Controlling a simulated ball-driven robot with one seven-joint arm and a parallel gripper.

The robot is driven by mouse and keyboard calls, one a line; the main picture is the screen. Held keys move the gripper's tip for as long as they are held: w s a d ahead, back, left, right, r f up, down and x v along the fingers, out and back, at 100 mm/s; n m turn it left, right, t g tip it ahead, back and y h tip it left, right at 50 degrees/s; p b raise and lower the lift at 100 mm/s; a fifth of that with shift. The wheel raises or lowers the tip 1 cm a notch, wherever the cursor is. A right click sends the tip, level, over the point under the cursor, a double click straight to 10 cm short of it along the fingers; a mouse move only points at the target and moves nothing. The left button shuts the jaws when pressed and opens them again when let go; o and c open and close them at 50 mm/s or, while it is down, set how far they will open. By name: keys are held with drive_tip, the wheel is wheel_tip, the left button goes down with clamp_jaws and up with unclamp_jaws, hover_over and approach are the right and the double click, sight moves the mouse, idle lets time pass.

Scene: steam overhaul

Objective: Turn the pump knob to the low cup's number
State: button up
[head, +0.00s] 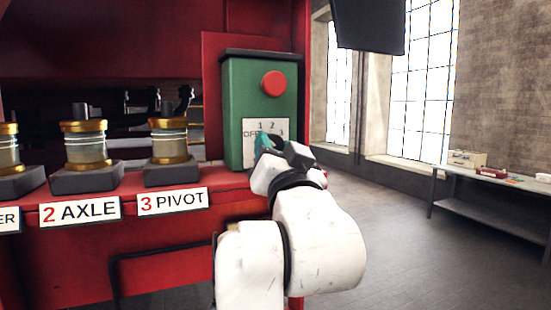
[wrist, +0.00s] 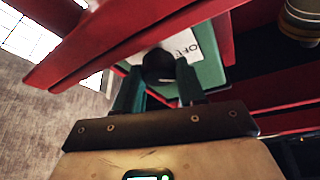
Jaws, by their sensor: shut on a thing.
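The green pump box (head: 240,100) stands at the right end of the red bench and has a red button (head: 273,84) on its face. Its white dial plate (head: 250,126) reads OFF, 1, 2, 3. My gripper (head: 265,142) is at the plate and hides the knob in the head view. In the wrist view the dark round knob (wrist: 158,64) is between the two fingers of my gripper (wrist: 160,82), which are shut on it. Its pointer cannot be made out. The AXLE cup (head: 86,143) and PIVOT cup (head: 170,141) stand left; their levels are unclear.
A third cup (head: 8,150) is cut off at the left edge, its label ending in ER. A red bench edge (head: 225,190) runs below the cups. A grey side table (head: 490,180) with small items is far right, with open floor before it.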

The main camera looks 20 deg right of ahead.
drive_tip(key=m+h+b, duration=0.1)
drive_tip(key=m, duration=0.1)
drive_tip(key=m+g+h+b, duration=0.1)
drive_tip(key=m, duration=0.2)
drive_tip(key=shift+f+b, duration=0.1)
drive_tip(key=shift+b, duration=0.25)
drive_tip(key=m+g+h+b, duration=0.1)
drive_tip(key=m+g, duration=0.1)
drive_tip(key=m, duration=0.2)
drive_tip(key=shift+a+b, duration=0.1)
drive_tip(key=shift+b, duration=0.2)
drive_tip(key=m, duration=0.2)
drive_tip(key=m+g, duration=0.1)
drive_tip(key=m, duration=0.1)
drive_tip(key=shift+r+h, duration=0.2)
drive_tip(key=shift+h, duration=0.1)
drive_tip(key=shift+m+g, duration=0.7)
drive_tip(key=shift+m, duration=0.5)
drive_tip(key=o, duration=1)
drive_tip(key=shift+o, duration=0.2)
drive_tip(key=shift+s+r, duration=0.1)
